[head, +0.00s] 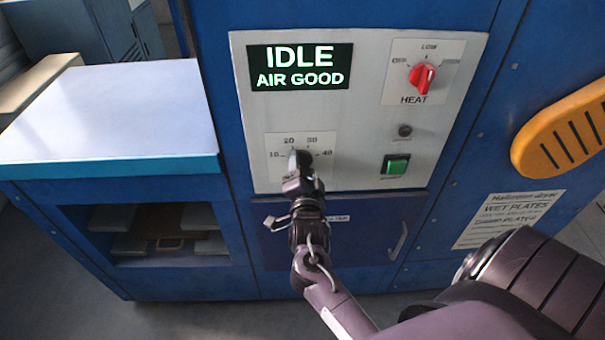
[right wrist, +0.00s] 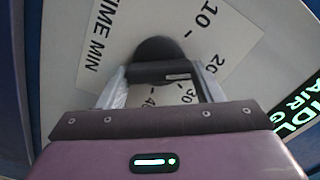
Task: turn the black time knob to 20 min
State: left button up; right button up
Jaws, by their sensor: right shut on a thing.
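The black time knob (head: 293,157) sits on a white dial plate on the dryer's panel, with marks 10, 20, 30 and 40 around it. My right gripper (head: 301,170) is at the knob and covers much of it. In the right wrist view, the dark knob (right wrist: 157,48) has its grip bar between the two fingers of my right gripper (right wrist: 160,78), which is shut on it. In the head view, the knob's upper end shows just below the 20 mark; its exact pointing is hard to tell. My left gripper is not in view.
The display (head: 300,68) reads IDLE, AIR GOOD. A red heat knob (head: 422,78) is at upper right, with a green switch (head: 395,165) below it. A white-topped counter (head: 110,110) stands at left. A yellow slotted part (head: 565,130) is at far right.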

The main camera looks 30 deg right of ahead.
jog(key=shift+f+m+b, duration=0.1)
jog(key=shift+m+b, duration=0.25)
jog(key=shift+m, duration=0.25)
jog(key=o, duration=1)
